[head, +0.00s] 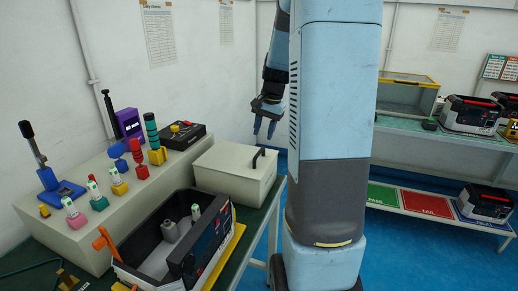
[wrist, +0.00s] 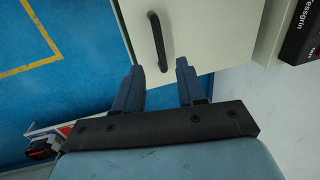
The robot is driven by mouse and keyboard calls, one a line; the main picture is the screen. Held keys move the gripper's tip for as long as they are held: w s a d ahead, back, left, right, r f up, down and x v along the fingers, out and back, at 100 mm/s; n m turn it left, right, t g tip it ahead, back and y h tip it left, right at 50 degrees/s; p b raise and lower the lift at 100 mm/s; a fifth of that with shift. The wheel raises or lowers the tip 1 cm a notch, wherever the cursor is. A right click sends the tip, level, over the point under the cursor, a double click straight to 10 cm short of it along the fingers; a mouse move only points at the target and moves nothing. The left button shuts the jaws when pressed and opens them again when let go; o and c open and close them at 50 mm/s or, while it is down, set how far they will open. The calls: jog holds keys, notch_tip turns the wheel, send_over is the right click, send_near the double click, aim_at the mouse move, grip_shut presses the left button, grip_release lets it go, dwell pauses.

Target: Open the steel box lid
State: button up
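The steel box (head: 236,182) is a pale box on the green bench, with its lid (head: 228,164) lying flat and closed on top. A black bar handle (head: 257,160) stands up near the lid's right edge. In the wrist view the lid (wrist: 204,34) fills the upper middle, and the handle (wrist: 157,42) lies just beyond my fingertips. My gripper (head: 266,130) is above the box's right side, apart from the handle, fingers pointing down. In the wrist view my gripper (wrist: 160,70) is open, with nothing between its fingers.
An open black case (head: 150,250) with an orange latch stands in front of the box. Blue floor (wrist: 80,70) lies beside the bench.

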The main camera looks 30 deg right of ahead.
aim_at(259, 152)
jog(key=f, duration=0.5)
jog(key=w+a+f, duration=0.1)
jog(key=f, duration=0.1)
jog(key=shift+f, duration=0.15)
jog(key=shift+c, duration=0.3)
grip_shut()
